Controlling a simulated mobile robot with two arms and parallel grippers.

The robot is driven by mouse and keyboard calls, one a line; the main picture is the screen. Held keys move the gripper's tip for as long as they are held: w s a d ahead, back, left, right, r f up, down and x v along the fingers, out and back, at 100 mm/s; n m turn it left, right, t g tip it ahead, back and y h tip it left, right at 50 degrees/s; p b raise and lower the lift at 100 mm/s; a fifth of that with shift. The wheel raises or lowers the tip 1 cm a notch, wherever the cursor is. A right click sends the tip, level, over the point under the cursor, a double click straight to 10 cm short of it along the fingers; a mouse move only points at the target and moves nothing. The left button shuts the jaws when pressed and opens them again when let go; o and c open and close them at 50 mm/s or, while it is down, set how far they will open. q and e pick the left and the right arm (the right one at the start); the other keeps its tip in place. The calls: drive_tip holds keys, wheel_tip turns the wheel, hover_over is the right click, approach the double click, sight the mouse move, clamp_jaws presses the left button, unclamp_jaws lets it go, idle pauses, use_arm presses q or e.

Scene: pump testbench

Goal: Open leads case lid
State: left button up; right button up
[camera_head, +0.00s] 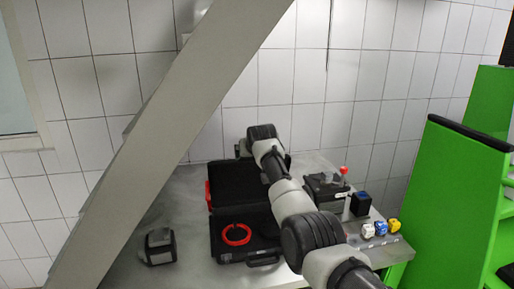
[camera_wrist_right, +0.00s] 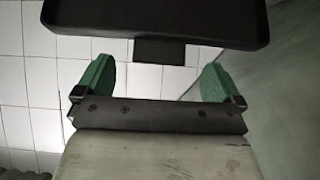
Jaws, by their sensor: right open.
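The black leads case (camera_head: 216,246) lies on the grey table with its lid (camera_head: 232,186) raised, standing up at the back. A red looped lead (camera_head: 236,235) lies inside the case. My right arm reaches across the case, and its wrist end is at the lid's top edge; the fingers are hidden in the head view. In the right wrist view, my right gripper (camera_wrist_right: 157,82) is open, with green fingertips apart and nothing between them. A dark panel (camera_wrist_right: 160,22) with a tab, likely the lid, lies ahead of the fingertips. My left gripper is not in view.
A small black box (camera_head: 158,246) stands left of the case. A dark device with a red-knobbed lever (camera_head: 344,172), a blue-topped block (camera_head: 360,204) and several coloured connectors (camera_head: 380,228) are at right. A grey diagonal beam (camera_head: 170,130) crosses the foreground. Green panels (camera_head: 455,190) stand far right.

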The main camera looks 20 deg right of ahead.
drive_tip(key=b+v, duration=0.2)
drive_tip(key=v, duration=0.6)
drive_tip(key=shift+s+r+b, duration=0.25)
drive_tip(key=shift+s+b, duration=0.05)
drive_tip(key=shift+b, duration=0.1)
drive_tip(key=shift+a, duration=0.1)
